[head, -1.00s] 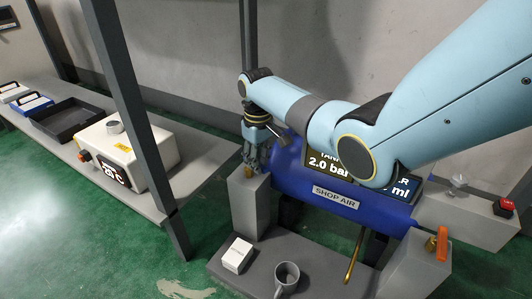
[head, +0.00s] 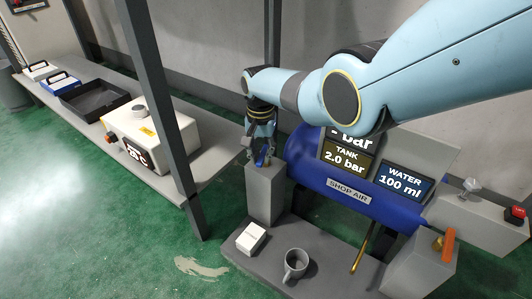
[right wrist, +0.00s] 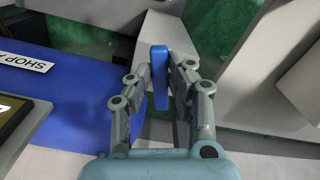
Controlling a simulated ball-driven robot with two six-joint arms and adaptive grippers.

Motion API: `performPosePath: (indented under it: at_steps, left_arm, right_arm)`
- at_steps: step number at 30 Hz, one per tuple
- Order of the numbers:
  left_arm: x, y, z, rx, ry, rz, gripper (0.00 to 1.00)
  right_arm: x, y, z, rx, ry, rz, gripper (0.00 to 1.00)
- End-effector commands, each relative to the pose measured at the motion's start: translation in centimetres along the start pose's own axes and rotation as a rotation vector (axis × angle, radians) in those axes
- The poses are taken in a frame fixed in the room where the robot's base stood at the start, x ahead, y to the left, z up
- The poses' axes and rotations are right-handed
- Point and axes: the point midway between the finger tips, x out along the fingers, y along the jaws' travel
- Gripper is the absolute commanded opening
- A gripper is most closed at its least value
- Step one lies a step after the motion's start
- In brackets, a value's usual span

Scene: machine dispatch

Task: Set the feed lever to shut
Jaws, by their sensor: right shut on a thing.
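A blue lever (right wrist: 160,78) stands between the two fingers of my right gripper (right wrist: 168,80) in the right wrist view, seen edge-on. The gripper is shut on it. In the head view, my right gripper (head: 262,155) is over the top of a grey post (head: 264,192) at the left end of the blue SHOP AIR tank (head: 378,205), with a bit of blue showing at its fingertips. An orange lever (head: 448,245) sits on another grey post at the right. No label shows which lever is the feed lever. My left gripper is out of view.
A white box (head: 251,238) and a grey mug (head: 295,264) stand on the base before the tank. Screens read TANK 2.0 bar and WATER 100 ml (head: 402,182). A red button (head: 515,214) is far right. A dark upright (head: 160,110) stands left, before a bench.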

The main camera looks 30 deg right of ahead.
Motion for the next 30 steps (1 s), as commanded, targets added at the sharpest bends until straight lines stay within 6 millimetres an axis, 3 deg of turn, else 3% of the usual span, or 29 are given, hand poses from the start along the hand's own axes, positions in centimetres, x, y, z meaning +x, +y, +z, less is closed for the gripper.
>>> performPosePath:
  at_steps: [15, 30]
  left_arm:
    - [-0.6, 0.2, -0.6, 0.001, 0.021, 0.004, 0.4]
    - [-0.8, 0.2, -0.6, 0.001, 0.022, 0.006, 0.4]
  right_arm:
    - [0.0, -1.4, -0.3, 0.31, 0.001, 0.0, 0.0]
    - [0.0, -1.6, -0.4, 0.358, 0.003, -0.002, 0.0]
